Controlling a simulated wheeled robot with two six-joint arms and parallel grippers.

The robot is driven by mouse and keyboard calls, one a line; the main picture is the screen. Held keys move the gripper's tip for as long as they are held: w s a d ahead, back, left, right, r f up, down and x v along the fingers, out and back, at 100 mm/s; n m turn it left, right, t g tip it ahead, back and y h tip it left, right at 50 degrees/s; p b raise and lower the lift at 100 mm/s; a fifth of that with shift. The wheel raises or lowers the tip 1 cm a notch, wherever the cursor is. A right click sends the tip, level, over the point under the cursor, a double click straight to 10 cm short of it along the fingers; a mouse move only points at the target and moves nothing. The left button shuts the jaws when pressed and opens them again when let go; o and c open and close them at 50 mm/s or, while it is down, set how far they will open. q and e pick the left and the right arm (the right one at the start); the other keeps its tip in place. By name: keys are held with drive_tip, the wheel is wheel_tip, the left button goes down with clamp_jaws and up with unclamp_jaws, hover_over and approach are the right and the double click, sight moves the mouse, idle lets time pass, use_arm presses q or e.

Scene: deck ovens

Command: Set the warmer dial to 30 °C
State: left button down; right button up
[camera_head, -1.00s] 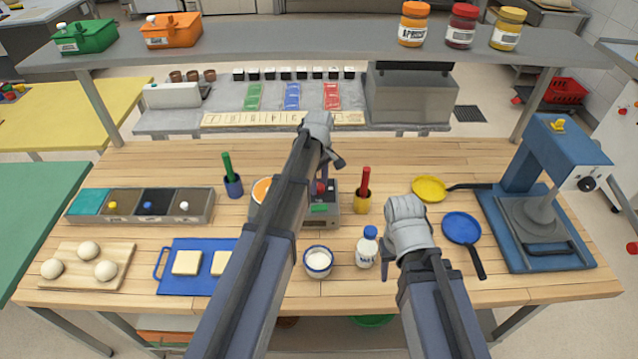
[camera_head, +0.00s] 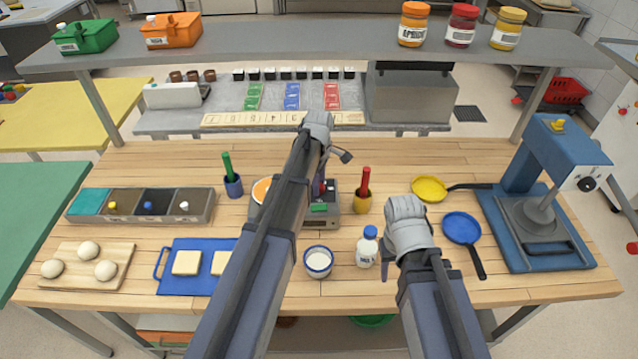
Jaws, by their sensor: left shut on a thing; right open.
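The warmer (camera_head: 333,215) is a small grey box with a green display, mid-table. My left arm covers its left part and most of its top. A bit of red shows at its dial (camera_head: 323,186), mostly hidden. My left gripper (camera_head: 328,184) is down at the dial and shut on it; its fingertips are largely hidden behind my arm. The dial's setting cannot be read. My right gripper (camera_head: 405,213) hangs over the table between the white bottle and the blue pan, open and empty, its fingers hard to see.
A white bowl (camera_head: 318,262) and a blue-capped bottle (camera_head: 367,247) stand in front. A blue pan (camera_head: 461,228) and a blue press (camera_head: 537,230) are at the right. The table behind the warmer is clear.

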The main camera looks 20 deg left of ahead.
use_arm(q)
drive_tip(key=shift+c, duration=2.1)
unclamp_jaws()
drive_tip(key=shift+r, duration=0.15)
wheel_tip(320, 180, up, 8)
drive_tip(key=p, duration=0.8)
drive_tip(key=shift+f, duration=0.2)
